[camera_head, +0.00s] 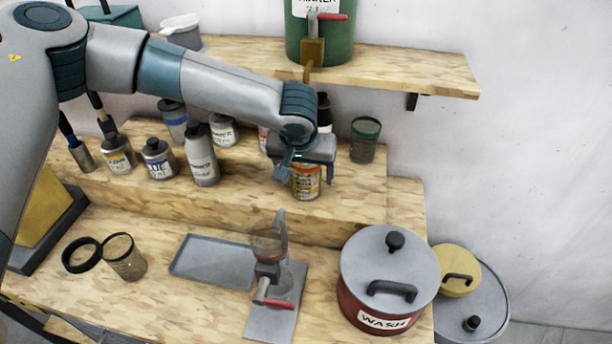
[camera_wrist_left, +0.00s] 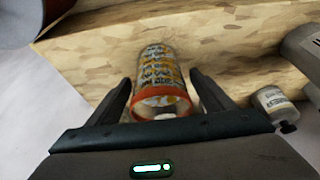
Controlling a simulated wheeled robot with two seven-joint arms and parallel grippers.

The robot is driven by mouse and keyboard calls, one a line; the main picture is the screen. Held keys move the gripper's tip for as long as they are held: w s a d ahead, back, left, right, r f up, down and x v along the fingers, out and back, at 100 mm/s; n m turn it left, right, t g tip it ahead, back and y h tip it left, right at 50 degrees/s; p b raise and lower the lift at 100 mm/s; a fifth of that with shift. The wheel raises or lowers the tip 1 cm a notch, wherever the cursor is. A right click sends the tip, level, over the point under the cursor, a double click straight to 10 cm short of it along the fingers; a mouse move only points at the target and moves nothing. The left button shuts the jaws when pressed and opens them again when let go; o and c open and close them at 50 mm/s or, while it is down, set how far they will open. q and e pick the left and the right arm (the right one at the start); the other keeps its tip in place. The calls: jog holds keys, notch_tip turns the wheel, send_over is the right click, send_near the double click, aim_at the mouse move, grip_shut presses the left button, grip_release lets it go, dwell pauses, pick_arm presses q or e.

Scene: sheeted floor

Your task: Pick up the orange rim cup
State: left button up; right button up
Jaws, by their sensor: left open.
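The orange rim cup (camera_head: 306,184) stands on the upper wooden step, below my left gripper (camera_head: 302,160) in the head view. Its upper part is hidden there by the gripper. In the left wrist view the cup (camera_wrist_left: 158,70) shows its orange rim and yellow-and-white markings on clear sides. My left gripper (camera_wrist_left: 160,80) is open, with one finger on each side of the cup. My right gripper is not in view.
A green-rimmed cup (camera_head: 364,140) stands to the right on the step. Several bottles, including a grey one (camera_head: 201,157), stand to the left. A shelf (camera_head: 400,70) overhangs behind. A red pot (camera_head: 365,312) and a stand (camera_head: 271,317) are in front.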

pick_arm(q)
jog(key=shift+c, duration=0.3)
jog(key=c, duration=1.5)
jog(key=shift+o, duration=0.2)
jog(key=shift+r, duration=0.1)
